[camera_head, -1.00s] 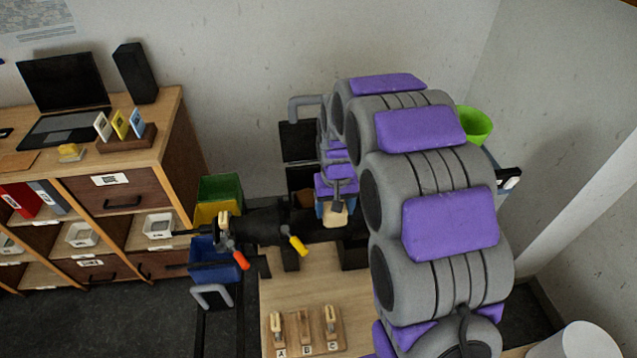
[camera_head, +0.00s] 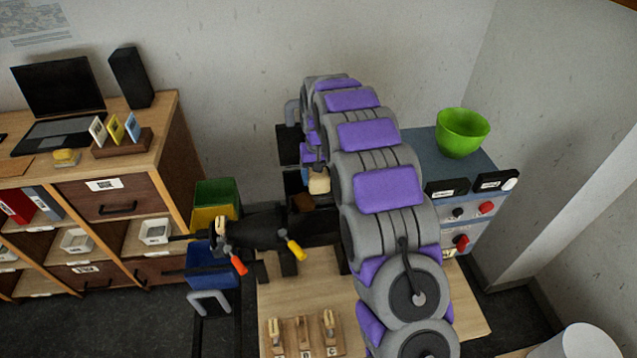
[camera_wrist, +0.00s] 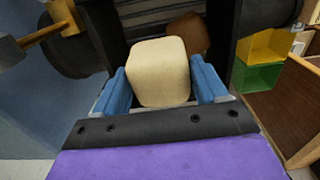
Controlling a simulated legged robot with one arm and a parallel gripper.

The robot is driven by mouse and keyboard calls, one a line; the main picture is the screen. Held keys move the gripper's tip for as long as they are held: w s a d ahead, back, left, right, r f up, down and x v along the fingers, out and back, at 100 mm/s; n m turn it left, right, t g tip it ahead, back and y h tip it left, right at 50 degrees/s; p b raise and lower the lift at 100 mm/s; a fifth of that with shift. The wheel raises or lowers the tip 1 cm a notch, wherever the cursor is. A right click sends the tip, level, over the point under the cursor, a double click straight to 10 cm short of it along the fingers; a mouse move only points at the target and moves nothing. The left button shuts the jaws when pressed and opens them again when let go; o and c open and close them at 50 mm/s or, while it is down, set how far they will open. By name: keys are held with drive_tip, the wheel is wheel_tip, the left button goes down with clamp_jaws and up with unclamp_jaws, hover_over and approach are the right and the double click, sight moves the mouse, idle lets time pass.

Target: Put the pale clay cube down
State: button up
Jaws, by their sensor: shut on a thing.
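The pale clay cube (camera_wrist: 158,72) is between the two blue fingers of my gripper (camera_wrist: 165,88) in the wrist view. The gripper is shut on it, with a finger on each side. In the head view the pale cube (camera_head: 319,181) shows small beyond my arm, in front of dark equipment. My gripper (camera_head: 312,172) there is mostly hidden by my arm. A brown block (camera_wrist: 189,33) sits just behind the cube in the wrist view; it also shows in the head view (camera_head: 302,202).
Green, yellow and blue bins (camera_head: 212,262) stand left of the dark equipment. A wooden bench (camera_head: 300,295) holds a block marked A, B, C (camera_head: 303,333). A green bowl (camera_head: 462,132) stands on a blue-grey cabinet (camera_head: 420,150) at right. A drawer unit (camera_head: 115,190) stands at left.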

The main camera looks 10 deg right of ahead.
drive_tip(key=shift+w+a+f, duration=0.15)
drive_tip(key=shift+f, duration=1.55)
drive_tip(key=shift+f, duration=0.35)
drive_tip(key=o, duration=1.5)
drive_tip(key=shift+c, duration=0.2)
drive_tip(key=shift+r, duration=0.15)
